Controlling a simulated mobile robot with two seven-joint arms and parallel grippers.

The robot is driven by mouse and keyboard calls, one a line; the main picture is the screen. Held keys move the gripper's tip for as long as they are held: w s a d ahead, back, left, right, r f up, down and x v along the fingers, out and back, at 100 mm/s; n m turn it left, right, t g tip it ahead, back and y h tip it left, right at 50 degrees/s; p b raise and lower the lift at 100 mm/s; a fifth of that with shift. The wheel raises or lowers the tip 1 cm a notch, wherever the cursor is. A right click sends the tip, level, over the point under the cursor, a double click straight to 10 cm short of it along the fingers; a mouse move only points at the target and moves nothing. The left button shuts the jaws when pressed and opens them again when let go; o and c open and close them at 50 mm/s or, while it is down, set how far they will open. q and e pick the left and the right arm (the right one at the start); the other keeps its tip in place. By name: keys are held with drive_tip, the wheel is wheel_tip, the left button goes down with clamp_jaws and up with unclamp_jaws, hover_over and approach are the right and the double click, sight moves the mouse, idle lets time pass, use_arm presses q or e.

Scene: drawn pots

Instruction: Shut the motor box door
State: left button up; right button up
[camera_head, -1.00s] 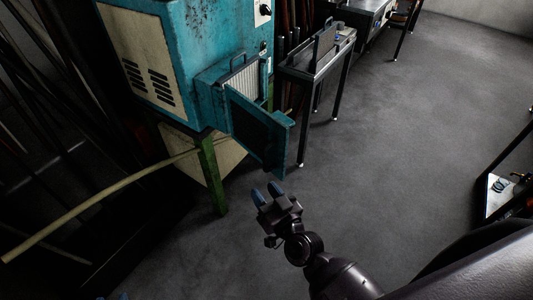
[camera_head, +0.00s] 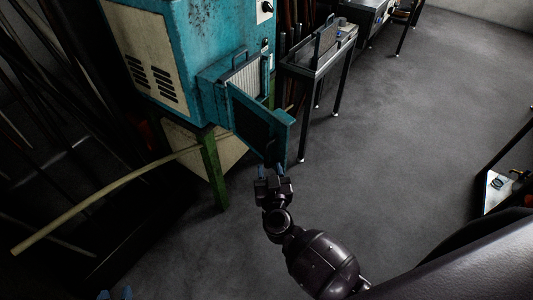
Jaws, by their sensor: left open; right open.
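The motor box (camera_head: 212,90) is a teal housing on the side of a larger teal machine. Its teal door (camera_head: 262,128) stands open, swung outward toward me, with its dark inner face showing. A pale ribbed part (camera_head: 247,78) shows in the box opening. My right gripper (camera_head: 270,172) is open and empty, its blue fingertips at the door's lower edge near the outer corner. I cannot tell whether they touch the door. My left gripper (camera_head: 115,294) shows only its blue fingertips at the bottom left edge, apart and empty.
The teal machine (camera_head: 200,35) stands on a green leg (camera_head: 213,172). A narrow metal table (camera_head: 318,60) stands just right of the door. A pale curved pole (camera_head: 100,197) crosses the left side. The grey floor (camera_head: 400,150) to the right is clear.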

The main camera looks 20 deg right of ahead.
sight(267, 156)
drive_tip(key=w, duration=0.4)
drive_tip(key=w+d, duration=0.1)
drive_tip(key=w, duration=0.1)
drive_tip(key=shift+w+d+b, duration=0.1)
drive_tip(key=shift+w+b, duration=0.15)
drive_tip(key=shift+b, duration=0.1)
clamp_jaws()
